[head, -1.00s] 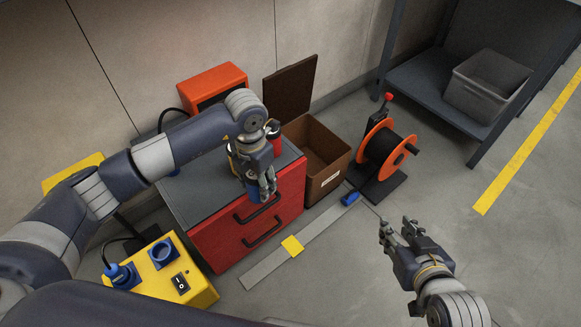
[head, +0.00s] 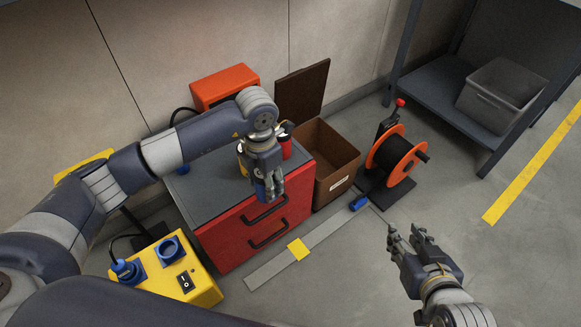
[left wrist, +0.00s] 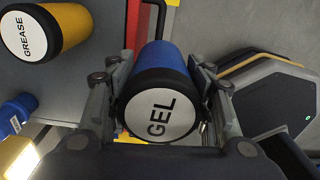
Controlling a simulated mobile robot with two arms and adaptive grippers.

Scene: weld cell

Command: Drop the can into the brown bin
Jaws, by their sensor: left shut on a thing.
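My left gripper (head: 268,188) is shut on a blue can with a black rim and a white lid marked GEL (left wrist: 162,112). In the head view only a bit of the blue can (head: 260,188) shows between the fingers, near the front edge of the red cabinet. The brown bin (head: 337,180) stands open on the floor just right of the cabinet, to the right of the held can. Its inside looks empty in the part I see. My right gripper (head: 410,236) is open and empty over the floor at the right.
A yellow GREASE can (left wrist: 62,28) and a red can (head: 286,148) stand on the grey-topped red cabinet (head: 255,225). A brown panel (head: 302,90) rises behind the bin. An orange cable reel (head: 393,158) stands right of it. A yellow switch box (head: 180,270) is at front left.

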